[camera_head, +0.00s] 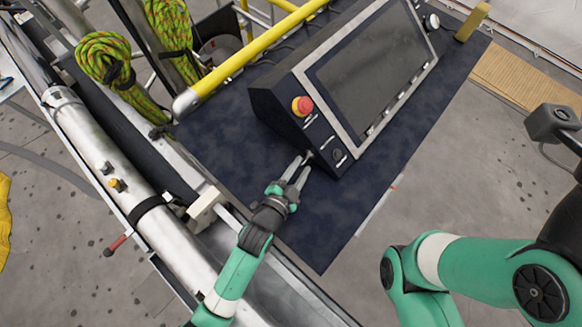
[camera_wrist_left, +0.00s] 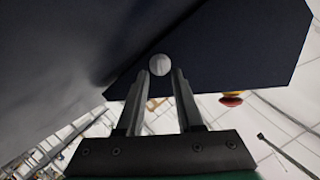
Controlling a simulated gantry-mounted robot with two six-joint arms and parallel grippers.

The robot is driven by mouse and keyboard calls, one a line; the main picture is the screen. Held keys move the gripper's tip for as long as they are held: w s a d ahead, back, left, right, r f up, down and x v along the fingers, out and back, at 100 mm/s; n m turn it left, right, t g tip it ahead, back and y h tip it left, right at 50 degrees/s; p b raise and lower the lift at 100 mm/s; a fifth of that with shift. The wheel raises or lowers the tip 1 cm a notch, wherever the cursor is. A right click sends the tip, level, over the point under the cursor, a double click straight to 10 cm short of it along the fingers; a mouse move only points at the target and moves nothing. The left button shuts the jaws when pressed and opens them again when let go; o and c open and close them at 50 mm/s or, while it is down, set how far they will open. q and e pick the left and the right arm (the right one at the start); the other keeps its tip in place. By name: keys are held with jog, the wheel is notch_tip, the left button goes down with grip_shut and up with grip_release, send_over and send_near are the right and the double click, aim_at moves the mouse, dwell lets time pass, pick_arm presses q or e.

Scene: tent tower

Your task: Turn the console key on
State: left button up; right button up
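The dark control console (camera_head: 275,107) stands on a dark blue mat, with a large screen and a red emergency button (camera_head: 302,106) on its face. A small pale piece, which looks like the key (camera_head: 310,154), shows low on the panel, just ahead of my left gripper (camera_head: 301,166). In the left wrist view, a round silver disc (camera_wrist_left: 160,65) sits just beyond and between the fingertips of my left gripper (camera_wrist_left: 161,76); I cannot tell whether this is the key's end or its lock. The fingers stand apart, with no visible grip. My right gripper is not in view.
A yellow rail (camera_head: 245,62) and coiled green ropes (camera_head: 104,58) are at upper left. The dark blue mat (camera_head: 325,222) is clear in front of the console.

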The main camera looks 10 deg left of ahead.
pick_arm(q)
jog(key=p+v, duration=0.2)
jog(key=v, duration=0.8)
jog(key=shift+s, duration=0.1)
